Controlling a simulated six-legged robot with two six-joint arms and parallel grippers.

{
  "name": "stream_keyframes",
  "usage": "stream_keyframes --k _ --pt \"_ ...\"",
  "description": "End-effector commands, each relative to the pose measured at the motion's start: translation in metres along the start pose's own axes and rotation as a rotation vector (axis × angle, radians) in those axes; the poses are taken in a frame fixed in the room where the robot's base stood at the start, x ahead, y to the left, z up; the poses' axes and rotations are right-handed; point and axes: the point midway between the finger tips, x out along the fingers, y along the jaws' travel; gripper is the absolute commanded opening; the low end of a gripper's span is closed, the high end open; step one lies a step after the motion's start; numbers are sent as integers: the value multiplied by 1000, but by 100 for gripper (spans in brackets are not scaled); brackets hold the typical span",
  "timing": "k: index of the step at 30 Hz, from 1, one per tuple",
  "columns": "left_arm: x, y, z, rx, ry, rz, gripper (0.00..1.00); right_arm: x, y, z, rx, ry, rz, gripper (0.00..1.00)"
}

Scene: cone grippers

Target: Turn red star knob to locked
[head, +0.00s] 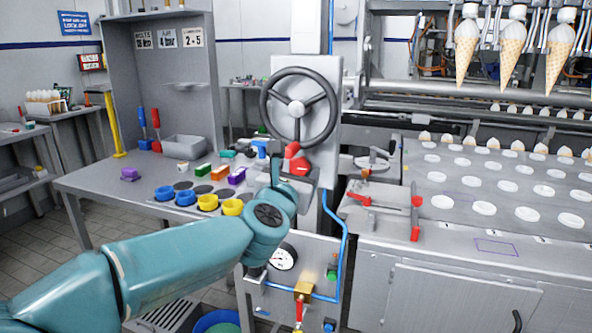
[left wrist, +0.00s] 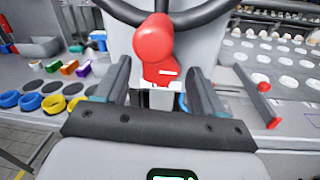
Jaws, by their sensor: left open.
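The red knob (head: 297,157) is on the grey panel just below the black handwheel. In the left wrist view the red knob (left wrist: 153,38) is a rounded red shape, with a lower red part carrying a white mark. Its star outline is not clear. My left gripper (head: 302,178) is at the knob, partly hidden behind my teal wrist. In the left wrist view the left gripper (left wrist: 158,82) is open, with one dark finger on each side of the lower red part. I cannot tell whether either finger touches it. My right gripper is not in view.
The black handwheel (head: 300,105) stands right above the knob. A blue pipe (head: 343,235) runs down at its right. A pressure gauge (head: 284,257) is below. Colored blocks and rings lie on the grey bench (head: 105,185) at left. A red-handled lever (head: 415,215) is at right.

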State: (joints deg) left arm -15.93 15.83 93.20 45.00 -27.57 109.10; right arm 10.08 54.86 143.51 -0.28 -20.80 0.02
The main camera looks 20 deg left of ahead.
Motion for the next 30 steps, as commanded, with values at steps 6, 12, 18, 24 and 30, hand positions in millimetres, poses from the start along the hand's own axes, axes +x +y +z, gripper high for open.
stream_keyframes --k 6,12,18,24,30 --pt "3 0 0 0 0 0 69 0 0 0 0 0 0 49" --pt "3 0 0 0 0 0 33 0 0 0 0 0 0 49" --pt "3 0 0 1 0 0 13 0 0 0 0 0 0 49" --pt "3 0 -1 34 -3 1 13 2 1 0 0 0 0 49" --pt "2 0 -2 139 -13 3 13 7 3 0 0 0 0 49"
